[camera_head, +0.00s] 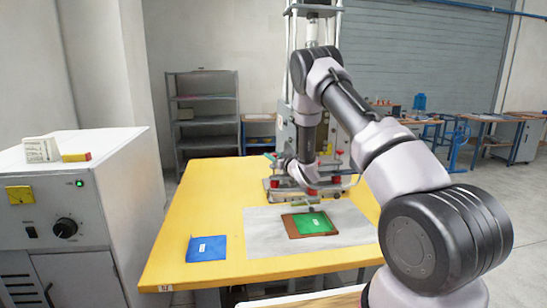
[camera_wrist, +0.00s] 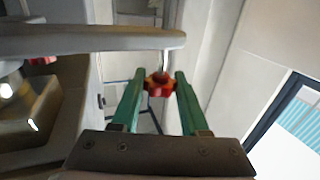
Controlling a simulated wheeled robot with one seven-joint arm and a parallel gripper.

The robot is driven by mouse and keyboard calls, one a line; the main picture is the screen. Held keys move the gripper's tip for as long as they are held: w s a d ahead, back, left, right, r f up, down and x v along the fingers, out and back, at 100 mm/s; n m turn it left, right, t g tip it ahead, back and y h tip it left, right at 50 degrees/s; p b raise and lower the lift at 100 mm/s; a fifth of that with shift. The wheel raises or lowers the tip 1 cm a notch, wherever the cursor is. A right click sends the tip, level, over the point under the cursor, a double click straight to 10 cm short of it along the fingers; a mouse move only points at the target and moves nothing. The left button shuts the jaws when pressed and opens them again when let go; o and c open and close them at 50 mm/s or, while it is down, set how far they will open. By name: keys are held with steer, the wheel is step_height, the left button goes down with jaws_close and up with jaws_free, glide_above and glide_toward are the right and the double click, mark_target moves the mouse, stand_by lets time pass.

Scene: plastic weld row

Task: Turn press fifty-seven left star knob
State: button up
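A red star knob (camera_wrist: 159,84) on a metal stem shows in the wrist view, between the tips of my gripper's green fingers (camera_wrist: 160,76). The fingers stand apart on either side of it. Any small gap between them and the knob is too small to judge. In the head view, the press (camera_head: 311,125) stands at the back of the yellow table. My gripper (camera_head: 271,157) is at its left side, small and partly hidden by my arm. The star knob cannot be picked out clearly there.
A grey bar (camera_wrist: 100,40) crosses the wrist view close to the left finger. On the yellow table (camera_head: 190,262) lie a blue pad (camera_head: 206,249) and a green plate on a brown board (camera_head: 309,224). A grey cabinet (camera_head: 135,190) stands at the left.

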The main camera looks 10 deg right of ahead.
jaws_close()
steer(key=shift+m+h, duration=0.3)
steer(key=shift+h, duration=0.1)
steer(key=m+t+h, duration=0.1)
steer(key=m+h, duration=0.2)
steer(key=h, duration=0.2)
steer(key=shift+a, duration=0.2)
steer(key=m+h, duration=0.2)
steer(key=h, duration=0.1)
steer(key=m+g+h, duration=0.1)
steer(key=m+h, duration=0.1)
steer(key=h, duration=0.2)
steer(key=shift+f+m, duration=0.1)
steer(key=shift+m, duration=0.3)
steer(key=m+g+h, duration=0.2)
steer(key=h, duration=0.2)
steer(key=shift+m, duration=0.4)
steer(key=shift+m+g+h, duration=2)
steer(key=shift+g+h, duration=0.2)
steer(key=shift+d, duration=0.1)
steer(key=o, duration=0.8)
jaws_free()
